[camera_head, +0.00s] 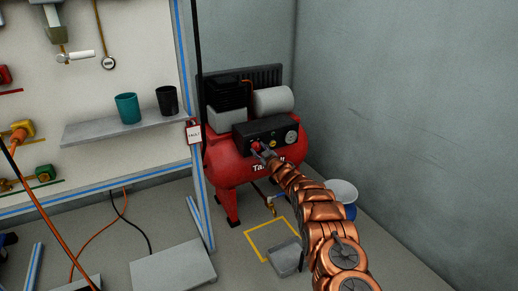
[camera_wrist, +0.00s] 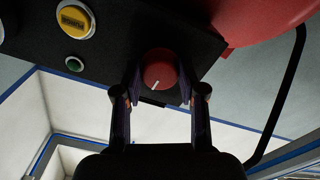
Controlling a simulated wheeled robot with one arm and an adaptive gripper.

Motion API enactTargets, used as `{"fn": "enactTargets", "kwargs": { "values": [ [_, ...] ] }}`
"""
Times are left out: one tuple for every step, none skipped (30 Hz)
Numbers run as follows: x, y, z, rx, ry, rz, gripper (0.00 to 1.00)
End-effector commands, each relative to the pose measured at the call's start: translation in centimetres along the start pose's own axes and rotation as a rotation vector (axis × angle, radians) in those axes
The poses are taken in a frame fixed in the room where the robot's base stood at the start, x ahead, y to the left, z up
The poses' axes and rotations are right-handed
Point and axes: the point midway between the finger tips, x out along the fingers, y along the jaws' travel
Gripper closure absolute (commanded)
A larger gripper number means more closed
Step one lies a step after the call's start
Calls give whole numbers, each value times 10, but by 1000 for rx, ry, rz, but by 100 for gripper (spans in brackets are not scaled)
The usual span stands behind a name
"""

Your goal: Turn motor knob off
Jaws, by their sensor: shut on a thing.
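The motor knob (camera_wrist: 160,70) is a round red knob with a white pointer line. It sits on the black control panel (camera_wrist: 210,45) in the wrist view. My gripper (camera_wrist: 160,88) has one finger on each side of the knob and is shut on it. In the head view my gripper (camera_head: 262,150) is at the front of the black panel (camera_head: 265,133) on the red air compressor (camera_head: 225,165). My gripper partly hides the knob there.
A shelf (camera_head: 90,130) with a teal cup (camera_head: 127,108) and a black cup (camera_head: 167,100) is at left. A grey wall (camera_head: 400,110) stands at right. A white bucket (camera_head: 343,190) is beside my arm.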

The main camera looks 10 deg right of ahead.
Motion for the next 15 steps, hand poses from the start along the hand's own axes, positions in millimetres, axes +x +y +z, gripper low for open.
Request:
{"fn": "enactTargets", "kwargs": {
  "values": [
    [0,0,-2,-44,0,-1,94],
    [0,0,-2,-73,0,-1,94],
    [0,0,-2,-111,0,-1,94],
    [0,0,-2,-139,0,-1,94],
    [0,0,-2,-167,0,-1,94],
    [0,0,-2,-204,0,-1,94],
    [0,1,-2,-230,0,0,94],
    [0,1,-2,-256,0,0,94],
    [0,1,-2,-290,0,0,94],
    [0,1,-1,-315,0,0,94],
    [0,1,-1,-339,0,0,94],
    [0,2,-1,-370,0,0,94],
    [0,1,-1,-391,0,0,94],
    [0,1,-1,-412,0,0,94],
    [0,1,-1,-438,0,0,94]
  ]
}}
